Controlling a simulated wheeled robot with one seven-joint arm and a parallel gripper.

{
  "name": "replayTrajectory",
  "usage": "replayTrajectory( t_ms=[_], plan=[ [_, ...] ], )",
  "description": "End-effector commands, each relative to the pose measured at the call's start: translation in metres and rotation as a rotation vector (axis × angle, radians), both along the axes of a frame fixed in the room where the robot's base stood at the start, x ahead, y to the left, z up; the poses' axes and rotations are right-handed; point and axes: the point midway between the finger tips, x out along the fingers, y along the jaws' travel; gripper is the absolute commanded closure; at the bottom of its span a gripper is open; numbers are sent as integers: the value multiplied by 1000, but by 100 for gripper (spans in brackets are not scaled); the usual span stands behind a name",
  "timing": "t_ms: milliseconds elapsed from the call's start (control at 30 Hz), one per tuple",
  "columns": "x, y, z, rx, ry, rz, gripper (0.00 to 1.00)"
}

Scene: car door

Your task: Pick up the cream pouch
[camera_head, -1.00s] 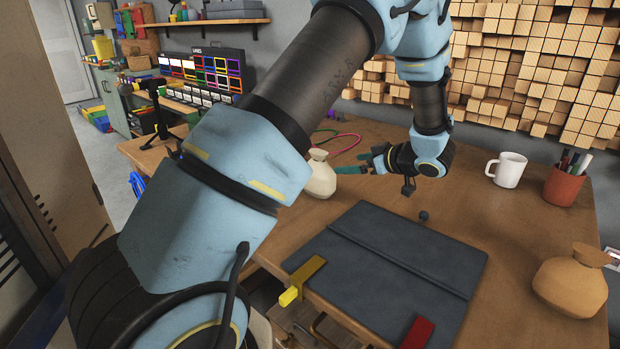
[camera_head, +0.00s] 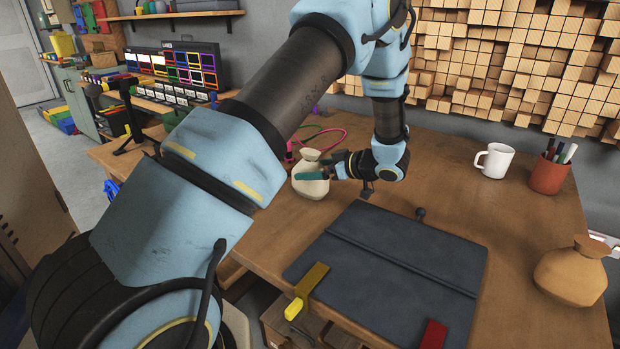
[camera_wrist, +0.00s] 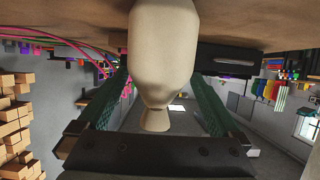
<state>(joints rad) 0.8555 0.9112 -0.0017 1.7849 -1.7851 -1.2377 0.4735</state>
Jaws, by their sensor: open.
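The cream pouch (camera_head: 309,187) stands upright on the wooden table, left of the grey mat in the head view. My gripper (camera_head: 317,170) is at the pouch, coming from the right, with its teal fingers level with the upper part of the pouch. In the wrist view the pouch (camera_wrist: 163,55) appears upside down, its body between the two green fingers of my gripper (camera_wrist: 162,95). A gap shows between each finger and the pouch, so the gripper is open around it.
The dark grey mat (camera_head: 385,270) lies in front, with a yellow-handled and a red clamp at its near edge. A tan pouch (camera_head: 572,275), a white mug (camera_head: 495,160) and a pen cup (camera_head: 549,174) stand at the right. Pink and green cables (camera_head: 325,137) lie behind the cream pouch.

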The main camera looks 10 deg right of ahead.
Motion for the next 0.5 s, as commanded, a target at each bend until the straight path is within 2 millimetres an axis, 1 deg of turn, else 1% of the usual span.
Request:
replayTrajectory(
  t_ms=[200, 267, 367, 500],
  plan=[
    [23, 20, -10, 2, -1, 3, 0],
    [28, 24, -13, 1, 0, 1, 0],
    [32, 27, -16, 1, -1, 0, 0],
    [32, 27, -16, 0, -1, 0, 0]
  ],
)
